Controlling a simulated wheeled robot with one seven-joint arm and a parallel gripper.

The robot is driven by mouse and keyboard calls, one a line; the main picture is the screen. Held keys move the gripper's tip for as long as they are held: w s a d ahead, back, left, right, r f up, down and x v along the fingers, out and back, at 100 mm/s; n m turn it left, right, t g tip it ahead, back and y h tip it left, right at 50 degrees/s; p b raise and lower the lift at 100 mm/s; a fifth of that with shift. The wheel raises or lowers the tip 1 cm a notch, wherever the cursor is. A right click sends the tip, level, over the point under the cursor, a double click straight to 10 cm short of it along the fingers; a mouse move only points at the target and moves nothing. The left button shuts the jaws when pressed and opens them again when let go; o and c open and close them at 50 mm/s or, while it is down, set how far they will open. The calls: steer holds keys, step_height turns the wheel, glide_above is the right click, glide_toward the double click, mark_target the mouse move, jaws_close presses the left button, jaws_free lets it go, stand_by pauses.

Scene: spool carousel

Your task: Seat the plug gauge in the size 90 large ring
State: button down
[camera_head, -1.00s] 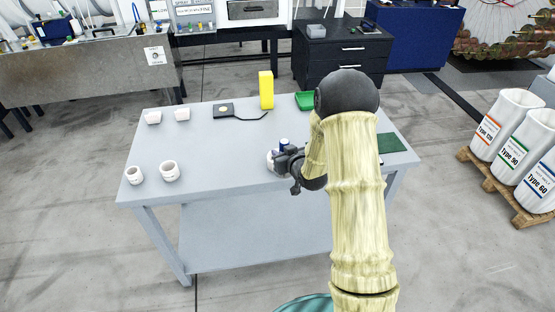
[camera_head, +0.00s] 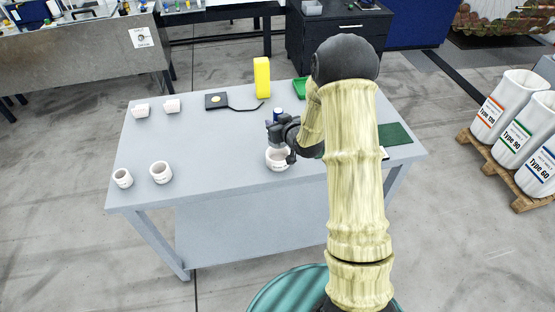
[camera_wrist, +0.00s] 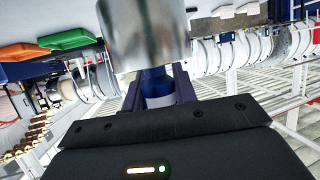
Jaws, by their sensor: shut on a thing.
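My gripper (camera_head: 280,132) is shut on the plug gauge near the middle of the table. The gauge's blue handle (camera_wrist: 157,88) sits between the fingers in the wrist view, and its shiny metal cylinder (camera_wrist: 145,30) extends past them. In the head view the gauge's blue top (camera_head: 278,113) shows above the gripper. The ring's size marking is unreadable.
Two white rings (camera_head: 161,173) (camera_head: 122,178) stand at front left. Two small white pieces (camera_head: 141,111) (camera_head: 172,106) are at back left. A yellow block (camera_head: 262,78), a black device with a cable (camera_head: 216,101) and a green tray (camera_head: 300,88) lie behind. The left-centre table is clear.

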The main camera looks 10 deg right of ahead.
steer(key=shift+r, duration=0.1)
steer(key=p, duration=0.2)
glide_above(277, 159)
steer(key=shift+w+a+f, duration=0.1)
steer(key=shift+f, duration=1.4)
steer(key=shift+w+f, duration=0.1)
steer(key=shift+f, duration=1.35)
steer(key=shift+f+p, duration=0.55)
steer(key=shift+f, duration=1.55)
steer(key=c, duration=1.1)
jaws_free()
steer(key=shift+s, duration=0.15)
